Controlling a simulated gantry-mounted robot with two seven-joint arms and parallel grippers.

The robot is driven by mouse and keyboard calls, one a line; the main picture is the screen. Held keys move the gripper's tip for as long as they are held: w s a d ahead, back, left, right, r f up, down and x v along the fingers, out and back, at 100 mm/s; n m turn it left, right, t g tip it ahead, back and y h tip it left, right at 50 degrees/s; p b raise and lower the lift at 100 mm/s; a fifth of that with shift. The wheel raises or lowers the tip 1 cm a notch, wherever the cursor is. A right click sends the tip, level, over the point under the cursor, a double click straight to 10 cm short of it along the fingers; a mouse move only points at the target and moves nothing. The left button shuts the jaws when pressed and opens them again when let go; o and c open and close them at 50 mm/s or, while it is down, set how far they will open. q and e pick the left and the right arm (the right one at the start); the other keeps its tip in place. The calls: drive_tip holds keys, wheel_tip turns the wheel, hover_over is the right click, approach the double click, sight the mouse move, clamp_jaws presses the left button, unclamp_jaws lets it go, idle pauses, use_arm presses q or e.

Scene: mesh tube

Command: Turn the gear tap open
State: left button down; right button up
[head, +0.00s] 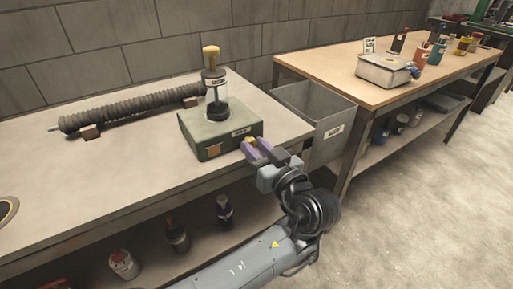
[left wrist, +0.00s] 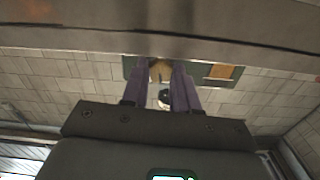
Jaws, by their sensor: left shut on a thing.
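A green box (head: 195,125) stands on the near workbench, with a clear cylinder (head: 216,98) and a yellow-topped plunger (head: 210,51) on it. A small brass tap (head: 247,142) sits low on its front side. My left gripper (head: 255,147) reaches in from the front right, its purple fingers at the tap. In the left wrist view the two fingers (left wrist: 161,75) close on the brass tap (left wrist: 160,66), part of which shows between their tips. The fingers hide much of the tap, so its turn angle cannot be told. My right gripper is in neither view.
A ribbed tube (head: 130,107) lies on small blocks at the back of the bench (head: 90,180). A grey bin (head: 313,112) stands right of it. Bottles (head: 177,236) stand on the shelf below. A second table (head: 335,62) holds a scale-like box (head: 384,72).

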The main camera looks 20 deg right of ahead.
use_arm(q)
drive_tip(key=n, duration=0.3)
drive_tip(key=shift+n, duration=0.4)
drive_tip(key=c, duration=1.1)
unclamp_jaws()
drive_tip(key=shift+c, duration=0.2)
drive_tip(key=shift+s+d+r, duration=0.15)
drive_tip(key=shift+s, duration=0.3)
drive_tip(key=shift+s+d+r, duration=0.1)
drive_tip(key=shift+s+d, duration=0.05)
drive_tip(key=shift+s, duration=0.25)
drive_tip(key=s+p, duration=0.9)
drive_tip(key=shift+d+f, duration=0.2)
drive_tip(key=shift+d, duration=0.2)
